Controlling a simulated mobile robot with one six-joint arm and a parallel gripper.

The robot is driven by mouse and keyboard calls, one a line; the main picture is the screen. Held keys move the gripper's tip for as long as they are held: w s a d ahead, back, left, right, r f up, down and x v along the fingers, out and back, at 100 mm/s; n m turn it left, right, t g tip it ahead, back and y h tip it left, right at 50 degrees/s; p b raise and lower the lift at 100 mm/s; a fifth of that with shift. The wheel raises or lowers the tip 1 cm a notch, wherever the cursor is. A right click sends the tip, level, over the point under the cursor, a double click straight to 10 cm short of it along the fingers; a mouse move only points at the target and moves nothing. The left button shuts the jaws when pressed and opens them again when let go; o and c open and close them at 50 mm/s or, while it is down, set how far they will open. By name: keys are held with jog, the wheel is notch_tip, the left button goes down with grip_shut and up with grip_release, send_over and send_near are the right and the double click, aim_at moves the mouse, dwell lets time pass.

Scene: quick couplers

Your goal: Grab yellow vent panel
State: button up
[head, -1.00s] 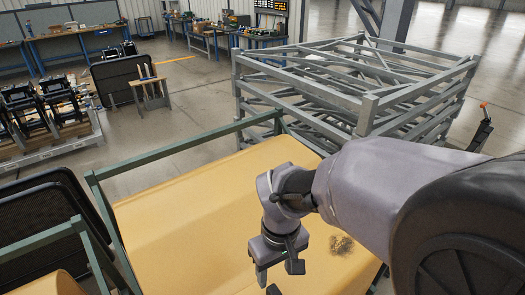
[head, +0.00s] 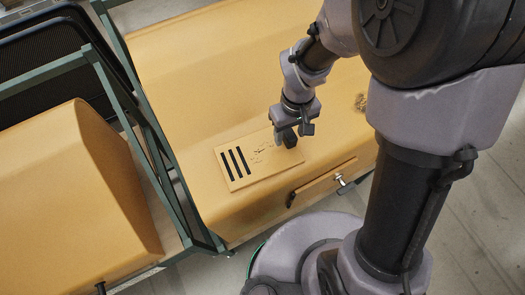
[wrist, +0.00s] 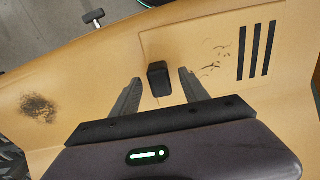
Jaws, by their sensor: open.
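The yellow vent panel (head: 255,157) lies flat on the big yellow body, with several black slots at its left end and scuff marks near its middle. A black block-like handle (head: 290,138) stands at its right end. My gripper (head: 285,137) is at that handle in the head view and partly covers it. In the wrist view the two fingers (wrist: 157,88) are open, with the black handle (wrist: 159,79) between them and a gap on each side. The panel's slots (wrist: 257,50) show at the upper right there. I cannot tell the fingers' exact height over the panel.
The large yellow body (head: 190,60) fills the middle, with a dark scuffed patch (wrist: 39,107) on it. A side flap with a T-shaped metal latch (head: 344,184) is at its front edge. A green frame (head: 172,178) and another yellow cover (head: 75,190) stand left.

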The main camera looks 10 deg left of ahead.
jog(key=shift+f, duration=0.55)
jog(key=shift+r, duration=0.2)
jog(key=shift+c, duration=0.6)
grip_shut()
